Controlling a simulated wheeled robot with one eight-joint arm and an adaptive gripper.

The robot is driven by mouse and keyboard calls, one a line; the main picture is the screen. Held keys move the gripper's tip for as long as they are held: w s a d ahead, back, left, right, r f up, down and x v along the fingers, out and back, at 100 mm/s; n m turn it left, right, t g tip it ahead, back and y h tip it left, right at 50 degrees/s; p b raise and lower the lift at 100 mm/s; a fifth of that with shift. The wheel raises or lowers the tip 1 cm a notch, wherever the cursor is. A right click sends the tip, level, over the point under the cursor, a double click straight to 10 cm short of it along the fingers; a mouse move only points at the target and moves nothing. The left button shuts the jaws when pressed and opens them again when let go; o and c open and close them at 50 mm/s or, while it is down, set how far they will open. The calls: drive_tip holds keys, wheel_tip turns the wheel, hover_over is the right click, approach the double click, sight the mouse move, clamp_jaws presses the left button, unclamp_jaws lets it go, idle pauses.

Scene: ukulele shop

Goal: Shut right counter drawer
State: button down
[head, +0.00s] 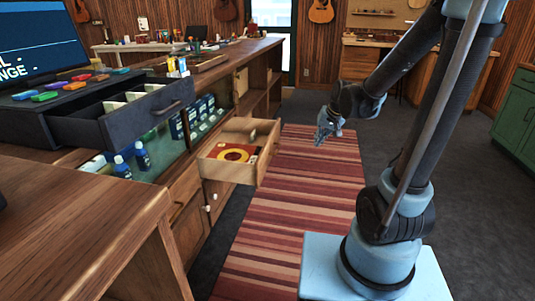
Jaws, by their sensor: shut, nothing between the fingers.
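The right counter drawer (225,170) is a light wooden drawer pulled out from the wooden counter over the striped rug. A flat item with a yellow ring on red (235,153) lies inside it. A small knob shows on its front panel. My gripper (323,140) is shut and empty, in the air to the right of the drawer front and apart from it. My arm reaches in from the right of the picture.
A dark cash drawer (130,118) stands open on the counter top, with several coloured pieces (75,82) above it. Blue bottles (142,155) stand on the counter's shelf. The striped rug (290,200) is clear. A green cabinet (517,120) is at the right.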

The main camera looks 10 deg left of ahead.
drive_tip(key=w+a+f+y, duration=0.1)
drive_tip(key=w+a+f, duration=0.2)
drive_tip(key=w+a, duration=0.35)
drive_tip(key=y, duration=0.1)
approach(263, 155)
wheel_tip(263, 155, down, 5)
drive_tip(key=w, duration=0.2)
drive_tip(key=shift+s+a+r, duration=0.1)
drive_tip(key=shift+a+r, duration=0.1)
drive_tip(key=shift+a, duration=0.75)
drive_tip(key=shift+a, duration=0.15)
